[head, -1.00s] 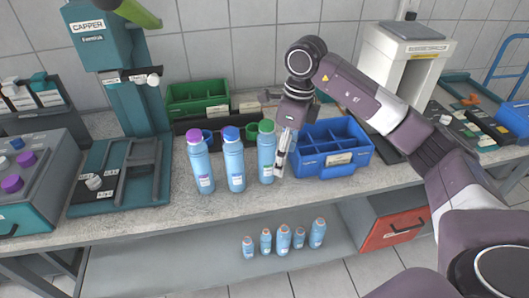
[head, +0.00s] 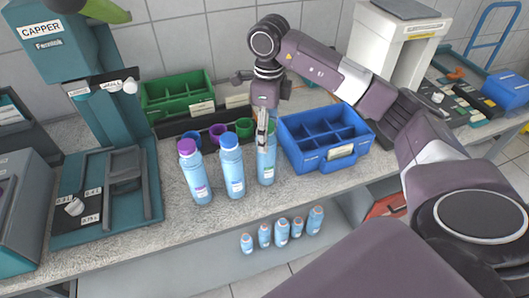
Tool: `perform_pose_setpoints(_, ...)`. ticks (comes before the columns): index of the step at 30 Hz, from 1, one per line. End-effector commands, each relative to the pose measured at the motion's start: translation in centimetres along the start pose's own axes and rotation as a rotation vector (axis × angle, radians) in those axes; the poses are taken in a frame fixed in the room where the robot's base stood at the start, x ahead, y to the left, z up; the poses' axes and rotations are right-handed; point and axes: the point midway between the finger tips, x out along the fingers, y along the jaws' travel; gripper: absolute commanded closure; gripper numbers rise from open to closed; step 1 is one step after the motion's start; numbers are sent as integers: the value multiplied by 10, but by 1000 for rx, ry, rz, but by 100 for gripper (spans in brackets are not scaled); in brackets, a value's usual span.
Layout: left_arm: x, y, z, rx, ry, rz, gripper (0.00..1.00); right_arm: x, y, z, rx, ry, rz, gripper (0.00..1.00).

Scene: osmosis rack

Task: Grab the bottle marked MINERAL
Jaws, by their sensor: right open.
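Three light-blue bottles stand upright in a row on the counter: a purple-capped bottle (head: 197,177), a blue-capped bottle (head: 233,172) and a green-capped bottle (head: 266,168). Each has a small white label, too small to read, so I cannot tell which is marked MINERAL. My right gripper (head: 263,146) is open and points down at the green-capped bottle. It overlaps the top of that bottle and hides most of the green cap. I cannot tell whether it touches the bottle. My left gripper is not in view.
A blue divided crate (head: 337,158) stands just right of the bottles. A green crate (head: 178,118) and small coloured cups (head: 217,133) are behind them. The teal capper (head: 95,107) stands left. Several smaller bottles (head: 282,231) stand on the lower shelf.

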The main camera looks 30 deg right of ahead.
Motion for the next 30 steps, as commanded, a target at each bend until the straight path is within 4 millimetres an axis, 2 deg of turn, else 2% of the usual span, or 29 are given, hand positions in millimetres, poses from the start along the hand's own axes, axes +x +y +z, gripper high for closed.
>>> perform_pose_setpoints(5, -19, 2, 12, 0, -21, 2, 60, 18, -1, 1, 1, 4, 4, 35)
perform_pose_setpoints(12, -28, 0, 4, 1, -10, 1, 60, 47, -3, 2, 1, -1, 1, 35)
perform_pose_setpoints(16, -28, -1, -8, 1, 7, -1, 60, 51, -3, 2, 0, -1, -1, 35)
perform_pose_setpoints(20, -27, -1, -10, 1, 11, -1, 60, 51, -3, 2, 0, -1, -1, 35)
perform_pose_setpoints(30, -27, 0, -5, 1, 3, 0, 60, 50, -3, 2, 0, -1, -1, 73)
